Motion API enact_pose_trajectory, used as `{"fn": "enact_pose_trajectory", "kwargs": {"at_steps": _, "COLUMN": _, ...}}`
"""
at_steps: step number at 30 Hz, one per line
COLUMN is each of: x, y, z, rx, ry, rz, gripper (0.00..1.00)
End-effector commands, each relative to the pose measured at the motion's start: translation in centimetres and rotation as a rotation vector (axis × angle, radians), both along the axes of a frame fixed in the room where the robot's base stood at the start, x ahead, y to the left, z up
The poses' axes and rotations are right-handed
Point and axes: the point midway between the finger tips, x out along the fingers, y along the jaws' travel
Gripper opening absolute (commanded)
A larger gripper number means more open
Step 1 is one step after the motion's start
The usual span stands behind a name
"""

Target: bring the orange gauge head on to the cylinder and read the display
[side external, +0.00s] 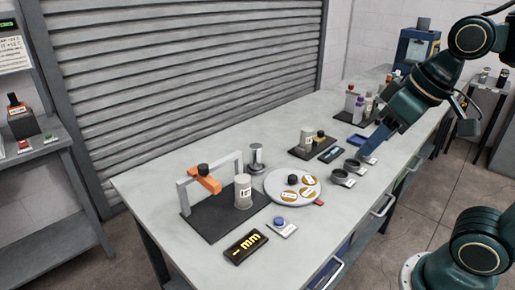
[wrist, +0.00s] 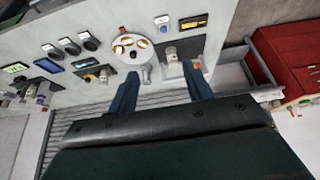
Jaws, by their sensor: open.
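The orange gauge head (side external: 207,184), with a black knob on top, hangs on a grey gantry frame (side external: 184,197) over a dark base plate (side external: 208,223). The labelled pale cylinder (side external: 243,194) stands upright on the same plate, to the right of the gauge head and apart from it. The black display (side external: 246,247) lies in front and shows a yellow dash and "mm". My gripper (side external: 369,152) is open and empty above the bench, well to the right of the gantry. In the wrist view my gripper's (wrist: 160,90) two blue fingers are spread, with the cylinder (wrist: 171,52) beyond them.
A round grey turntable (side external: 272,190) with several tan discs sits right of the cylinder. A blue button (side external: 280,221) is in front. A metal post (side external: 256,160) stands behind. Black cups (side external: 342,178), dark trays and bottles (side external: 351,98) line the bench further back. The front left bench corner is clear.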

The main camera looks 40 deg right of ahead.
Motion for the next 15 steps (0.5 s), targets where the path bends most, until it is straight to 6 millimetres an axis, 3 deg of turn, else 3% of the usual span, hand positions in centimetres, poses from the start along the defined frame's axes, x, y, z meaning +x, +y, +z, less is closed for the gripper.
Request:
{"fn": "enact_pose_trajectory", "kwargs": {"at_steps": 6, "x": 4.5, "y": 0.6, "z": 3.0, "rx": -0.001, "ry": 0.049, "rz": 0.02, "gripper": 0.5}}
{"fn": "enact_pose_trajectory", "kwargs": {"at_steps": 15, "x": 11.2, "y": 1.8, "z": 6.0, "rx": -0.003, "ry": 0.117, "rz": 0.047, "gripper": 0.5}}
